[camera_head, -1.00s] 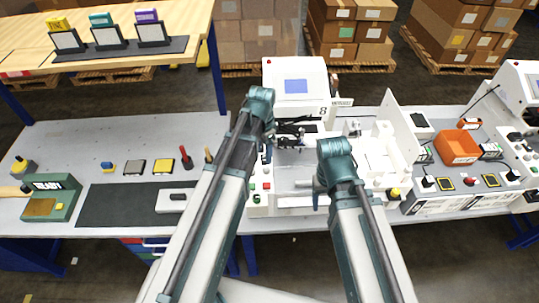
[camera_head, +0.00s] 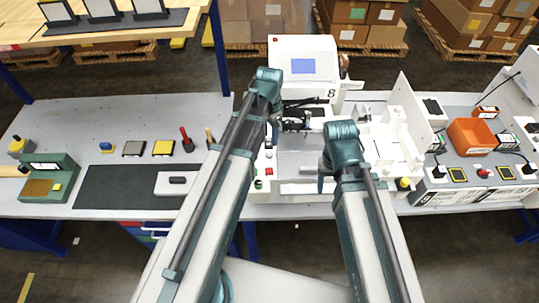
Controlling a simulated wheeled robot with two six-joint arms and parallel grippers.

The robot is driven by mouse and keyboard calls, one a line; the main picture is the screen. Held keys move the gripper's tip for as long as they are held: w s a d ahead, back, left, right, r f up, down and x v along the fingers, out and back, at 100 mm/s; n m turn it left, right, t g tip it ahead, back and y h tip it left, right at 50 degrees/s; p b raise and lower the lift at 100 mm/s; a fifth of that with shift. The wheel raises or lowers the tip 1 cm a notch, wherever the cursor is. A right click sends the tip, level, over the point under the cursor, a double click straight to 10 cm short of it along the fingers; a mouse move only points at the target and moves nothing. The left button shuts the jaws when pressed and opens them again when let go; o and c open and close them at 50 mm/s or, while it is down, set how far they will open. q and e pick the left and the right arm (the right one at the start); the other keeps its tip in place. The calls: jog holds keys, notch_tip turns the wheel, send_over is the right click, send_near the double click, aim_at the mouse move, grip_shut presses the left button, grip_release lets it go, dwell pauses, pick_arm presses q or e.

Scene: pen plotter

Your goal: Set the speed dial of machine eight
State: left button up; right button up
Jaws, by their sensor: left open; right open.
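Machine eight is a white plotter with a raised head (camera_head: 285,48), a blue screen (camera_head: 302,66) and the number 8 on its front. Its left control strip carries a green button (camera_head: 258,184) and small controls, partly covered by my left arm. I cannot make out which control is the speed dial. My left gripper (camera_head: 297,124) is open and empty, over the left part of the machine below the screen. My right arm reaches over the machine's front; its gripper fingers do not show clearly behind the wrist.
A dark mat (camera_head: 120,188), a green box (camera_head: 50,178) and small parts are on the bench at left. A shelf (camera_head: 110,38) overhangs the upper left.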

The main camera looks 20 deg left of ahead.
aim_at(269, 153)
pick_arm(q)
notch_tip(269, 153, down, 10)
jog(key=b, duration=0.9)
jog(key=shift+f, duration=0.1)
jog(key=shift+c, duration=0.3)
grip_shut()
